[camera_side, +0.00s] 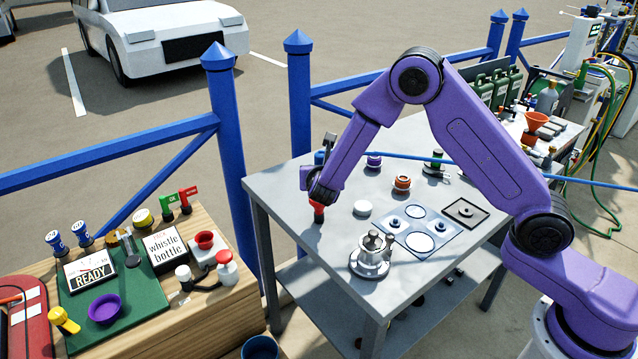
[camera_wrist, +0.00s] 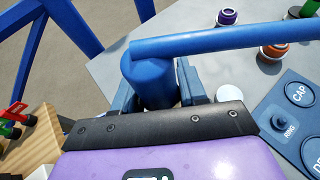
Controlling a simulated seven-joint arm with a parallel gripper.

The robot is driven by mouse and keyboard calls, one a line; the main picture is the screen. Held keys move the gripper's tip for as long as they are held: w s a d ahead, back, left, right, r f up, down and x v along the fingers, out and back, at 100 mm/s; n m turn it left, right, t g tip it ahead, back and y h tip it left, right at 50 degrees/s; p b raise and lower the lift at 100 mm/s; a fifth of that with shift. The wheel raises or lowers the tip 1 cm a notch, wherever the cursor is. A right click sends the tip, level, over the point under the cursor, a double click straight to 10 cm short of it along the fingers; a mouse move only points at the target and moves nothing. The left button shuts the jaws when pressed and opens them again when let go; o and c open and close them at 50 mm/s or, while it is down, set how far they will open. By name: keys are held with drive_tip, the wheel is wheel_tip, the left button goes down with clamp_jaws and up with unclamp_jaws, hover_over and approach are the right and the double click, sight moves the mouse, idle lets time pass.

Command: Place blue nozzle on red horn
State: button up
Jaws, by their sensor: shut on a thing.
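My gripper (camera_wrist: 163,88) is shut on the blue nozzle (camera_wrist: 152,78), a rounded blue cap with a long thin blue tube running off to the right. In the side view the tube (camera_side: 405,156) stretches across behind my arm, and the blue cap (camera_side: 320,157) shows beside the gripper. A red piece (camera_side: 318,211), which looks like the red horn, stands upright at the table's left part, directly below my gripper. The gripper hides its top, so I cannot tell whether the nozzle touches it. The wrist view does not show the red piece.
On the grey table (camera_side: 290,190) are a white disc (camera_side: 362,208), a metal pot-like part (camera_side: 370,260), an orange ring part (camera_side: 402,185) and a marked mat (camera_side: 450,235). A wooden bench (camera_side: 190,310) stands at left. Blue railing posts (camera_side: 299,100) rise behind.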

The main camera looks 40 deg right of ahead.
drive_tip(key=shift+w+f, duration=0.35)
drive_tip(key=shift+f, duration=1.55)
drive_tip(key=shift+f, duration=0.15)
drive_tip(key=o, duration=1.1)
drive_tip(key=shift+a+r, duration=0.15)
drive_tip(key=shift+r, duration=0.1)
drive_tip(key=v, duration=1.2)
drive_tip(key=shift+f, duration=0.2)
